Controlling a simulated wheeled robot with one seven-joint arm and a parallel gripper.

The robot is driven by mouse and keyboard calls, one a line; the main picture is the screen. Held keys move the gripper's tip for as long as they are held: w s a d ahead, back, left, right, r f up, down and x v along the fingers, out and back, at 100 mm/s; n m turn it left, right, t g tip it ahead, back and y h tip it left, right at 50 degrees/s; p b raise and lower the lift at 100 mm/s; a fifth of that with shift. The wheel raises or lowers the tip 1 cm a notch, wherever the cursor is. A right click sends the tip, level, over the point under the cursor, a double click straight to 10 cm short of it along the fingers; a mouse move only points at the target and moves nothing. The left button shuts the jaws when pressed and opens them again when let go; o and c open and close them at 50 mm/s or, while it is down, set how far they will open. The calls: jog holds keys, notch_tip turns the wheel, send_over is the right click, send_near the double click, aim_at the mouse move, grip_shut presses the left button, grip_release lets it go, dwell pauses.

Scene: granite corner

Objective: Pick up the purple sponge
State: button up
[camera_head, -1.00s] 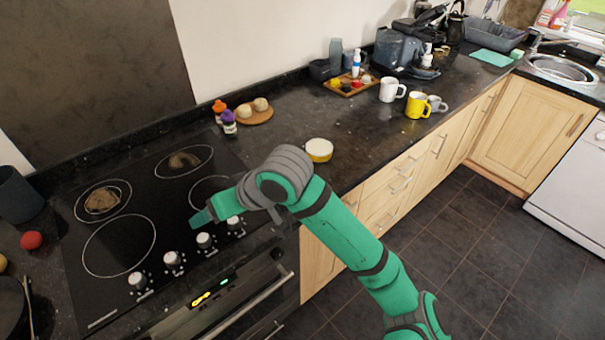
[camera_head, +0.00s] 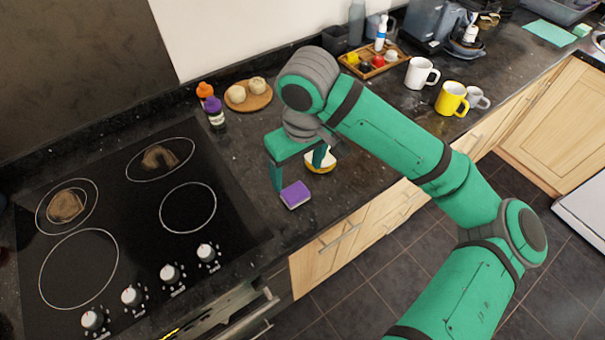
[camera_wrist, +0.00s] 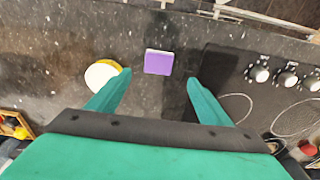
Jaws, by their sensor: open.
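The purple sponge (camera_head: 295,194) lies flat on the dark granite counter, just right of the hob and near the front edge. It has a pale layer along one side. In the wrist view the sponge (camera_wrist: 159,62) sits beyond the fingertips, roughly midway between them. My gripper (camera_head: 298,174) is open and empty above the counter, its fingers pointing down just behind the sponge. In the wrist view my gripper (camera_wrist: 158,82) shows both green fingers spread wide apart, apart from the sponge.
A yellow-and-white round thing (camera_head: 321,160) stands close behind the sponge, beside one finger; it shows left in the wrist view (camera_wrist: 102,74). The black hob (camera_head: 130,220) is to the left. Spice bottles (camera_head: 214,112), a round board (camera_head: 248,97) and mugs (camera_head: 453,99) stand farther back.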

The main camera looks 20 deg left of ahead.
send_over(295, 192)
jog(key=f, duration=0.5)
jog(key=shift+s+d+f, duration=0.3)
jog(key=shift+d+f, duration=0.05)
jog(key=shift+f, duration=0.05)
jog(key=shift+w+a+f, duration=0.1)
jog(key=shift+w+f, duration=0.05)
jog(key=shift+f, duration=1.1)
jog(key=shift+w+a+f, duration=0.1)
jog(key=shift+f, duration=1.1)
jog(key=c, duration=1.2)
jog(key=shift+r, duration=0.15)
